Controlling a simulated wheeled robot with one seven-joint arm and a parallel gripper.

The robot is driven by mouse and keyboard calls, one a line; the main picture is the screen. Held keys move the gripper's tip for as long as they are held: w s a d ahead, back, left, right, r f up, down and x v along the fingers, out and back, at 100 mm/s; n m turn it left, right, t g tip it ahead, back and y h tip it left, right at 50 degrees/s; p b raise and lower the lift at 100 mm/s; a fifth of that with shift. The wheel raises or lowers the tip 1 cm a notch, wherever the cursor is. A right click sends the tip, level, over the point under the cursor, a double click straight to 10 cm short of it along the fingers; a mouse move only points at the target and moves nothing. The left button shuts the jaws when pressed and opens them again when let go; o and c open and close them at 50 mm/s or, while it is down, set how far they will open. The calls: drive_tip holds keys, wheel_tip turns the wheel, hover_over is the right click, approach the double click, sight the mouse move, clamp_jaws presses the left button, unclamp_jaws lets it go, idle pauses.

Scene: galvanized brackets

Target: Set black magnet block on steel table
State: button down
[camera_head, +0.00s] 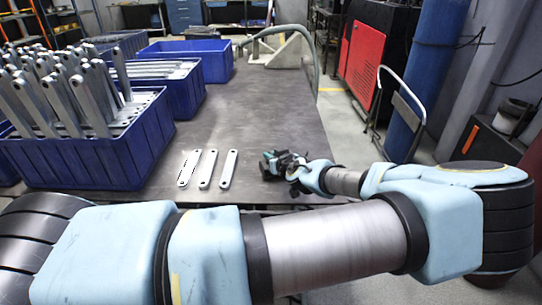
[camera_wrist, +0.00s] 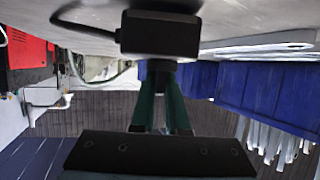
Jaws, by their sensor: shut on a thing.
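The black magnet block (camera_wrist: 158,33) shows in the wrist view, with a short dark stem and a thin cable leading left. The green fingers of my gripper (camera_wrist: 160,72) are shut on its stem. In the head view, my gripper (camera_head: 275,163) is low over the near right part of the steel table (camera_head: 250,110), where the block is small and partly hidden by my arm. The wrist view is inverted, so the tabletop (camera_wrist: 225,15) lies along its top, close to the block. I cannot tell whether the block touches it.
Three flat galvanized brackets (camera_head: 208,168) lie left of my gripper. Blue crates (camera_head: 85,160) filled with brackets line the table's left side; another blue crate (camera_head: 190,48) stands farther back. The table's middle is clear. Its right edge is close to my gripper.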

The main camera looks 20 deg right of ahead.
drive_tip(key=shift+f, duration=0.4)
drive_tip(key=c, duration=0.8)
unclamp_jaws()
drive_tip(key=shift+f, duration=0.1)
drive_tip(key=shift+c, duration=0.2)
